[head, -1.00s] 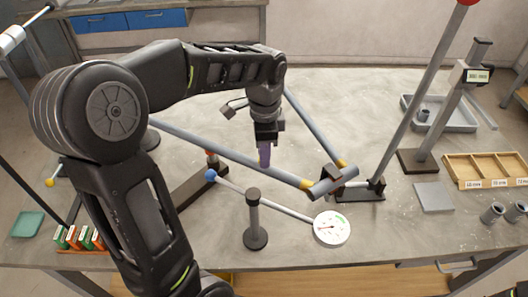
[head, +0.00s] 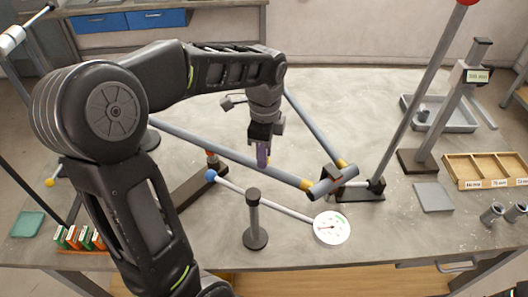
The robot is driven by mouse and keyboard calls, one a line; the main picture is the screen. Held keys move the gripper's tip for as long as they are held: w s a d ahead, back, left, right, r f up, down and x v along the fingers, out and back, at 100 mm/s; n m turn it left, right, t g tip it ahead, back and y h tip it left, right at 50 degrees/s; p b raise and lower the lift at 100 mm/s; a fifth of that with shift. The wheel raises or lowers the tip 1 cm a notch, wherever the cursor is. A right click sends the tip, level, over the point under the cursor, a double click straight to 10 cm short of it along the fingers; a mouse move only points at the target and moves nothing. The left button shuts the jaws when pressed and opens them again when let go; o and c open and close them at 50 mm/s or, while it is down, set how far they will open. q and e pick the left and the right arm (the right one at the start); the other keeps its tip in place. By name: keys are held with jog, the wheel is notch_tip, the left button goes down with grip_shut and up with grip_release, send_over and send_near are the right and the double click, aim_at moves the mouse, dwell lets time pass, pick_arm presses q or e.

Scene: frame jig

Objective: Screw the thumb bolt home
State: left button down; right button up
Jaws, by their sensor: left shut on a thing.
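My left gripper (head: 262,162) points straight down at the middle of the table, its narrow purple end just behind the long grey tube (head: 225,152). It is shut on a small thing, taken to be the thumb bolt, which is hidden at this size. I cannot tell how deep the bolt sits. The frame's tubes, with yellow ends, run to a dark clamp block (head: 333,181) right of the gripper.
A dial gauge (head: 332,228) and a dark post (head: 255,220) stand in front of the frame. A grey tray (head: 462,122), a wooden sectioned box (head: 487,170) and a grey plate (head: 433,197) lie at the right. Coloured blocks (head: 80,238) stand at the front left. The back middle is clear.

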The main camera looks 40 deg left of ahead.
pick_arm(q)
jog(key=c, duration=1.5)
grip_release()
jog(key=shift+w+r, duration=0.15)
jog(key=o, duration=0.4)
jog(key=shift+c, duration=0.2)
jog(key=shift+r+b, duration=0.5)
jog(key=shift+r, duration=3.3)
